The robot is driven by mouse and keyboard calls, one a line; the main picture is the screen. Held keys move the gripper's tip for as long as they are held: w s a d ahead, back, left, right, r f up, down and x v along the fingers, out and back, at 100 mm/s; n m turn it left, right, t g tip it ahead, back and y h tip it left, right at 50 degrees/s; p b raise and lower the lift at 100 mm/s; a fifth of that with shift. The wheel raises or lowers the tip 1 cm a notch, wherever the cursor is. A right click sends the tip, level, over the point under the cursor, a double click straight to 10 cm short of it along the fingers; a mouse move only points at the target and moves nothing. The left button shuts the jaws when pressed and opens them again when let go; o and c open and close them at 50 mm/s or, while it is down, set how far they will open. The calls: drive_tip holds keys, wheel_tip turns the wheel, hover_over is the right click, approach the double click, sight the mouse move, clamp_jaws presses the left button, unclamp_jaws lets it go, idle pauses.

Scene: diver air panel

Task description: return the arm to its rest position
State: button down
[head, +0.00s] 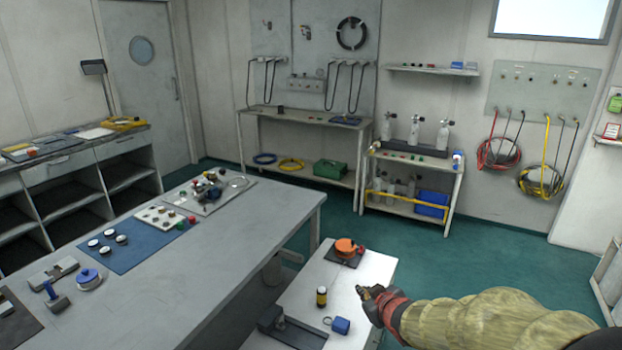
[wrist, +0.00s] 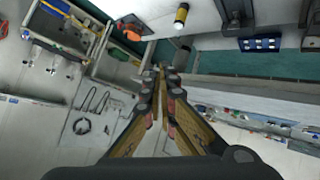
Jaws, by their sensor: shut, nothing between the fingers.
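My gripper (head: 369,292) is in the lower right of the head view, at the end of my arm, which reaches in from the right edge. It is over or beside the right edge of the small white table (head: 350,274); its exact height is unclear. In the wrist view my gripper (wrist: 161,70) has its fingers together, with nothing held between them. The wrist picture is turned over, with the room's shelves and wall panel hanging downward.
On the white table are an orange round thing (head: 345,247), a small dark bottle with a yellow band (head: 321,296) and a blue block (head: 341,325). A long grey table (head: 240,240) with gauges and parts fills the left. Green floor (head: 480,250) lies open behind my arm.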

drive_tip(key=s+d+r+m+h, duration=0.25)
drive_tip(key=s+d+r, duration=0.25)
drive_tip(key=s+r, duration=0.25)
drive_tip(key=s+r+m+g+p, duration=0.1)
drive_tip(key=s+r+m+g, duration=0.1)
drive_tip(key=s, duration=1.1)
drive_tip(key=s+r+m+g+p, duration=0.1)
drive_tip(key=s+r+m+g, duration=0.1)
drive_tip(key=s, duration=1.1)
wheel_tip(320, 180, up, 2)
drive_tip(key=shift+s+a+r+g, duration=0.15)
drive_tip(key=shift+a+r+g, duration=0.1)
drive_tip(key=shift+g, duration=0.35)
drive_tip(key=shift+d+y+p, duration=0.1)
drive_tip(key=shift+y+p, duration=0.15)
drive_tip(key=shift+p, duration=0.05)
